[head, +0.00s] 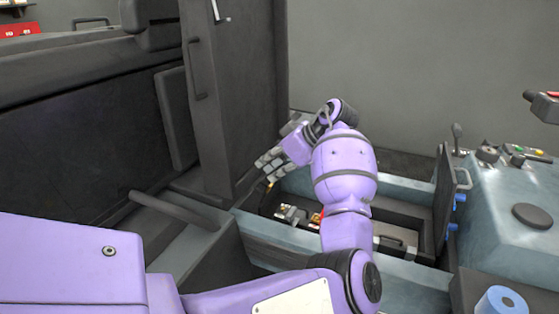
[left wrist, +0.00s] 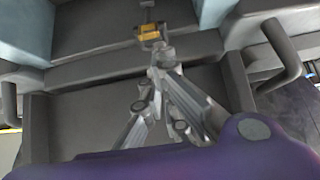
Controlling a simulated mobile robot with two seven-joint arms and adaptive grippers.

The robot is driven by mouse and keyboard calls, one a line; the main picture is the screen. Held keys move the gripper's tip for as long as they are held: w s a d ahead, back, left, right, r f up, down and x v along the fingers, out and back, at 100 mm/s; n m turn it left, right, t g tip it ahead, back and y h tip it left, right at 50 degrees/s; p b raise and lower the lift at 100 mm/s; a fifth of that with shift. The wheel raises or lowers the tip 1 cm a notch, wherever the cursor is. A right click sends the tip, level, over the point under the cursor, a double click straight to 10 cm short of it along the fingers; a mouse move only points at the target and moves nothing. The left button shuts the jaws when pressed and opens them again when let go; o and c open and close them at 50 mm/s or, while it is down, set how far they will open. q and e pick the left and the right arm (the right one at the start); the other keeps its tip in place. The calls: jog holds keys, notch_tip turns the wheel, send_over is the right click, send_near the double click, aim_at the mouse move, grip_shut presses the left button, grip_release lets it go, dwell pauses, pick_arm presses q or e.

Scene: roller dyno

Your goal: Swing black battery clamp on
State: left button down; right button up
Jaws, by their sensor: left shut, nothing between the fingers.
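My left gripper (head: 268,167) is at the picture's middle, above the left end of an open compartment and close to a tall dark panel. In the left wrist view its fingers (left wrist: 162,58) are drawn together with nothing between them. A small yellow and dark fitting (left wrist: 150,33) shows just beyond the fingertips; I cannot tell whether they touch it. In the head view small grey and brass-coloured parts (head: 292,213) lie in the compartment, with a bit of red beside my arm. I cannot pick out the black battery clamp for certain. My arm hides part of the compartment.
The tall dark panel (head: 232,90) with a handle stands left of the gripper. A grey bar handle (head: 172,208) lies at lower left. The blue-grey compartment rim (head: 280,252) runs in front. At right stand an open dark flap (head: 448,195) and a console (head: 510,250).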

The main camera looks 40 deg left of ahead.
aim_at(260, 191)
pick_arm(q)
jog(key=shift+x, duration=1.15)
jog(key=shift+s+a+f, duration=0.15)
jog(key=shift+a+f, duration=0.25)
jog(key=shift+f, duration=0.05)
pick_arm(e)
jog(key=shift+w+a+r, duration=0.1)
jog(key=shift+w+r, duration=0.1)
jog(key=shift+w, duration=0.2)
jog(key=shift+w+a+r, duration=0.1)
jog(key=shift+w+r, duration=0.05)
jog(key=shift+w, duration=0.25)
jog(key=shift+s, duration=0.15)
